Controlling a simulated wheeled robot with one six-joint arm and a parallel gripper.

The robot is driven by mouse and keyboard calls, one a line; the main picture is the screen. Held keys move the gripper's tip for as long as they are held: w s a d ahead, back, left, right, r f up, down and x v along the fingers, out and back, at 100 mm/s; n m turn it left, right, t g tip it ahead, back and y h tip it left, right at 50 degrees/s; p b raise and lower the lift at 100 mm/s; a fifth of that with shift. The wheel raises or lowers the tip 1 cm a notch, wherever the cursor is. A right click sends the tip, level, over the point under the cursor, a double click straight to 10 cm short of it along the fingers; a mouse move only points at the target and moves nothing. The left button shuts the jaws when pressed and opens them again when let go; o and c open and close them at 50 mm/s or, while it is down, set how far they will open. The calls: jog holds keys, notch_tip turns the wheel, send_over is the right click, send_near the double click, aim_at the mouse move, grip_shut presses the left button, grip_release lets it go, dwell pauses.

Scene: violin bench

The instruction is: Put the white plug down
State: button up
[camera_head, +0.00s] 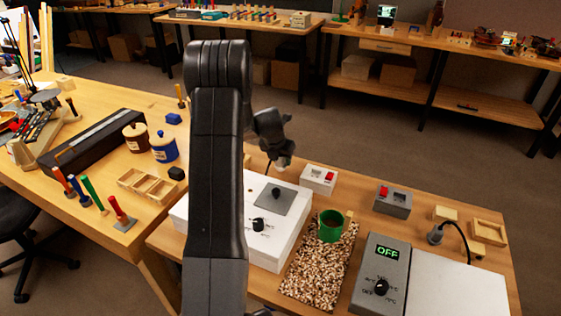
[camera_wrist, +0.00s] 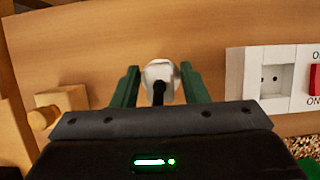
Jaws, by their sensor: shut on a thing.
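A white plug (camera_wrist: 160,70) with a dark cord sits between the two green fingers of my gripper (camera_wrist: 160,84) in the wrist view. The gripper is shut on it. In the head view my gripper (camera_head: 277,148) hangs at the back of the front bench, with the white plug (camera_head: 283,162) just below it, left of a white socket box (camera_head: 319,180). The socket box, with a red switch, also shows to the right of the plug in the wrist view (camera_wrist: 240,76). Wooden bench top lies beneath the plug. I cannot tell whether the plug touches it.
A white hot-plate unit (camera_head: 292,208) with a black knob is in front of my gripper. A green mug (camera_head: 331,226) stands on a speckled mat (camera_head: 307,278). Bare wood shows between the boxes.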

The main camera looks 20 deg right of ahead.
jog(key=shift+f, duration=0.65)
jog(key=shift+f, duration=0.15)
jog(key=o, duration=1)
jog(key=shift+r, duration=0.25)
jog(key=v, duration=1.1)
jog(key=shift+a+r, duration=0.15)
jog(key=shift+r, duration=0.2)
